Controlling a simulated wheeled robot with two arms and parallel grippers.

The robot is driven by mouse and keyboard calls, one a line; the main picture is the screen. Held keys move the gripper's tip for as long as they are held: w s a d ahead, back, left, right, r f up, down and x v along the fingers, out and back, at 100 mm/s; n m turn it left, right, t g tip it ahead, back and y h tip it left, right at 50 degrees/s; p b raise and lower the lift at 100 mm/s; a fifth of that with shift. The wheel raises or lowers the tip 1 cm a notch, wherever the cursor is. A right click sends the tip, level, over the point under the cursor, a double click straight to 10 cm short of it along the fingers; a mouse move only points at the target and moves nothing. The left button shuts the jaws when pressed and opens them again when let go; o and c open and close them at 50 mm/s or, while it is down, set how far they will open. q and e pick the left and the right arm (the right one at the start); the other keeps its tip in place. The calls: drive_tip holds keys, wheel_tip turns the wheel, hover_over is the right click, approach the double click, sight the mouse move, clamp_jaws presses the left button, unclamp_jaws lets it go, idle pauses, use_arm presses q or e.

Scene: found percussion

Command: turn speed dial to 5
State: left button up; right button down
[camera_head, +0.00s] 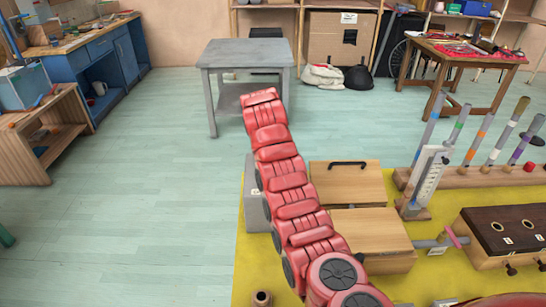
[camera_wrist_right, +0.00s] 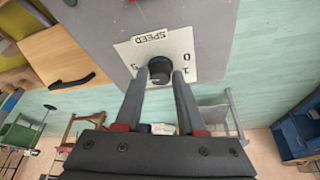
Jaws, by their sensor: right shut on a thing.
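The speed dial is a small black knob (camera_wrist_right: 160,67) on a white plate (camera_wrist_right: 205,45) marked SPEED, with 5, 0 and 1 visible. The plate is on a grey box (camera_wrist_right: 240,15). My right gripper (camera_wrist_right: 161,73) has one finger on each side of the knob and is shut on it. The knob's pointer cannot be made out, and the fingers cover part of the scale. In the head view the grey box (camera_head: 252,205) shows partly behind my red arm, with the dial and gripper hidden. My left gripper is not in view.
Two wooden boxes (camera_head: 347,185) (camera_head: 372,232) stand right of my arm on a yellow mat (camera_head: 250,270). A rack of upright tubes (camera_head: 470,178) and a dark-topped box (camera_head: 508,228) are farther right. A grey table (camera_head: 245,52) stands behind. The floor at left is clear.

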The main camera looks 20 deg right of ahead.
drive_tip(key=shift+f, duration=0.15)
drive_tip(key=c, duration=0.5)
unclamp_jaws()
drive_tip(key=shift+a+r, duration=0.1)
drive_tip(key=shift+r, duration=0.25)
drive_tip(key=v, duration=0.3)
drive_tip(key=p+v, duration=0.2)
drive_tip(key=v, duration=0.1)
drive_tip(key=b+v, duration=0.1)
drive_tip(key=v, duration=0.9)
drive_tip(key=shift+s+r, duration=0.2)
drive_tip(key=shift+r, duration=0.2)
